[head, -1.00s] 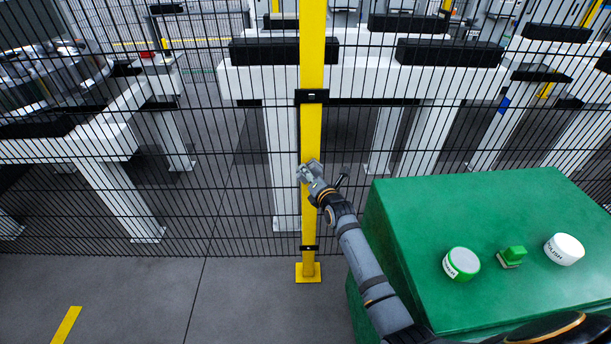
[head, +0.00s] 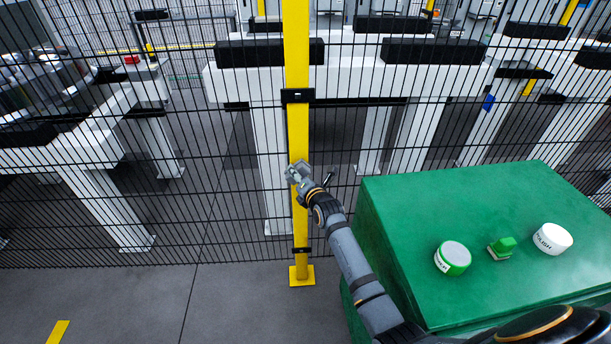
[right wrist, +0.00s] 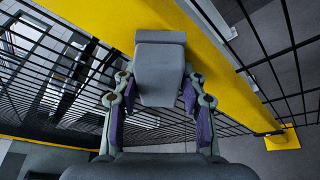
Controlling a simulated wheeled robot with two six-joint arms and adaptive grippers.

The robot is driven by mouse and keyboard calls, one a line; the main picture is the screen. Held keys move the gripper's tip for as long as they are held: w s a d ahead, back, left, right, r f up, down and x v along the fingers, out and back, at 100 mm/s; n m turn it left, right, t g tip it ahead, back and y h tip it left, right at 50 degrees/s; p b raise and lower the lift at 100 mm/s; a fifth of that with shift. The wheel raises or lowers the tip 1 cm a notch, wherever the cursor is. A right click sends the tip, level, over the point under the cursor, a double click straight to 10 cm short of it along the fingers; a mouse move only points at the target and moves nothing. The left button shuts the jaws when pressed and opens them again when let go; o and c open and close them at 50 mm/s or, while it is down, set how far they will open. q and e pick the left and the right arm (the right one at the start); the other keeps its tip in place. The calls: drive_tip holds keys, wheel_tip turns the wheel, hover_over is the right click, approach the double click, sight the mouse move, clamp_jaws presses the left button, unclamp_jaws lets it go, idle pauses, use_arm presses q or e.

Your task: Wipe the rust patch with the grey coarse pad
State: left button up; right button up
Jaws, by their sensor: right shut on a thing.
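The grey coarse pad (right wrist: 160,70) is a grey block between the two fingers of my right gripper (right wrist: 160,88) in the right wrist view. The gripper is shut on it. The far end of the pad lies over the yellow post (right wrist: 110,25); I cannot tell if it touches. In the head view my right gripper (head: 299,174) is in front of the middle of the yellow post (head: 297,130). The pad is too small there to make out well. No rust patch shows; the pad and gripper cover part of the post. My left gripper is not in view.
Black mesh fence (head: 220,190) runs either side of the post. Grey floor (head: 130,300) is clear at lower left.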

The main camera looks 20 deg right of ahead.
drive_tip(key=shift+w+a+r, duration=0.25)
drive_tip(key=shift+a, duration=0.3)
drive_tip(key=shift+r, duration=0.1)
drive_tip(key=shift+s+a+p, duration=0.1)
drive_tip(key=shift+s+p, duration=0.1)
drive_tip(key=shift+p, duration=0.15)
drive_tip(key=s+p, duration=0.1)
drive_tip(key=s, duration=0.1)
drive_tip(key=s+a+p, duration=0.1)
drive_tip(key=s, duration=0.1)
drive_tip(key=shift+p, duration=0.3)
drive_tip(key=shift+s+a+f, duration=0.2)
drive_tip(key=shift+s+a, duration=0.05)
drive_tip(key=shift+s, duration=0.3)
drive_tip(key=shift+f, duration=0.1)
